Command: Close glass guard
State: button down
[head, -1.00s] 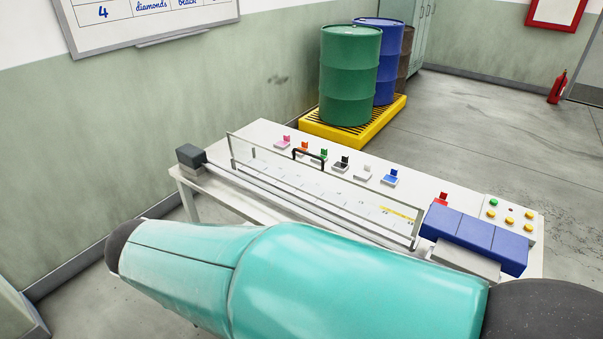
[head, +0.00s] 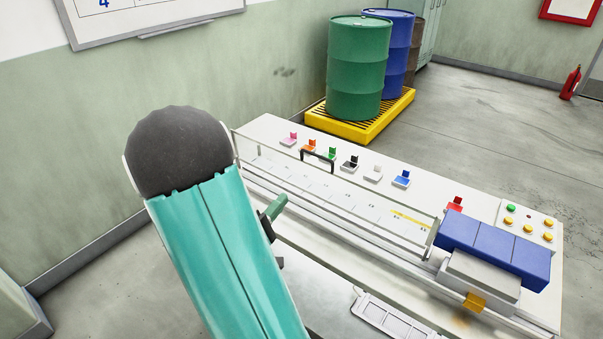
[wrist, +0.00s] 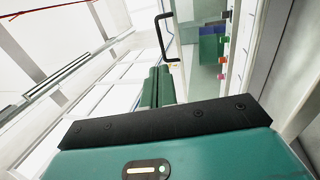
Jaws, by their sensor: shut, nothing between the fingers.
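The glass guard (head: 345,190) is a long clear panel in a thin pale frame along the gantry table. It stands raised along the rail, and its exact tilt is hard to tell. Its black bar handle (head: 318,154) is at the upper edge, and it also shows in the wrist view (wrist: 160,38). My gripper (wrist: 158,70) has its green fingers together with nothing between them, and appears just below the handle in the wrist view, apart from it. In the head view my arm hides most of the gripper and the guard's left end.
Several coloured clips (head: 351,163) line the table behind the guard. A blue block carriage (head: 495,247) and a button panel (head: 528,222) are at the right end. A pale slotted tray (head: 398,316) is in front. Drums (head: 358,70) stand on a yellow pallet (head: 390,121) behind.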

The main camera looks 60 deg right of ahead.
notch_tip(320, 180, up, 4)
jog(key=f, duration=0.1)
send_over(317, 177)
jog(key=a, duration=0.4)
jog(key=shift+w+d+r, duration=0.15)
jog(key=shift+w+r, duration=0.05)
jog(key=shift+r, duration=0.05)
jog(key=shift+d+r, duration=0.1)
jog(key=shift+d, duration=0.1)
